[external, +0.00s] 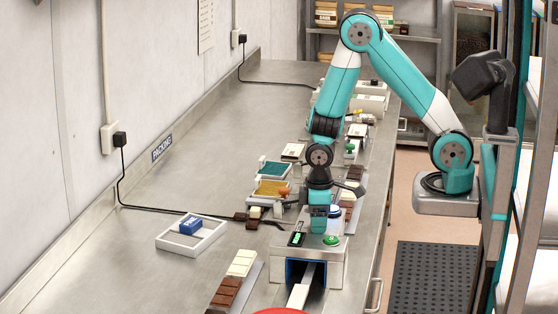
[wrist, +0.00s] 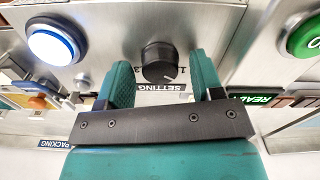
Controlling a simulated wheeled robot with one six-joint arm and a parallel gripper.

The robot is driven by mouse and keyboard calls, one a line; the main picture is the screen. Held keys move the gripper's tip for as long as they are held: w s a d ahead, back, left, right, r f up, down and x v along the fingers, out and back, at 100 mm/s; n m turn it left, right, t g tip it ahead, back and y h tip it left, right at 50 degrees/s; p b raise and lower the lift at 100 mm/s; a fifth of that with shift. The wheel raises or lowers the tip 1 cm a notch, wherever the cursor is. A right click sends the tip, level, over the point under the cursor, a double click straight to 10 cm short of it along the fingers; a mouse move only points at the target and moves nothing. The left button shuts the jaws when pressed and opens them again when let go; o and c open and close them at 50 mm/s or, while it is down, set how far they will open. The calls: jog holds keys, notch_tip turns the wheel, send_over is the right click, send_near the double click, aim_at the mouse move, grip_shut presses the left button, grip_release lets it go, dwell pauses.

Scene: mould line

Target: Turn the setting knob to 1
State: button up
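The setting knob (wrist: 160,61) is black and round, on a steel panel in the wrist view. The panel and its SETTING label (wrist: 161,87) appear upside down. A pale mark on the knob's rim points to the lower right, towards the side with the 1; its exact setting is hard to read. My gripper (wrist: 161,66) is open, with one teal finger on each side of the knob and gaps showing on both sides. In the external view my gripper (external: 319,222) points down at the steel machine (external: 318,255); the knob is hidden there.
A blue-lit button (wrist: 54,44) is left of the knob and a green button (wrist: 308,36) right, above a green display (wrist: 253,98). Chocolate bars (external: 233,282) lie nearby. The left bench is mostly clear.

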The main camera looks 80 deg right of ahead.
jog(key=shift+r, duration=0.1)
notch_tip(320, 180, up, 17)
jog(key=b, duration=0.1)
dwell(0.6)
jog(key=shift+r, duration=0.1)
jog(key=s+a+r+n+y, duration=0.1)
jog(key=s+a+n+y, duration=0.1)
jog(key=s+a, duration=0.4)
jog(key=s+a+r+n+y+b, duration=0.1)
jog(key=s+a+r+n+y, duration=0.1)
jog(key=s+a, duration=0.4)
jog(key=s, duration=0.2)
jog(key=shift+s+n, duration=0.3)
jog(key=shift+n, duration=0.1)
jog(key=shift+r, duration=0.1)
dwell(0.5)
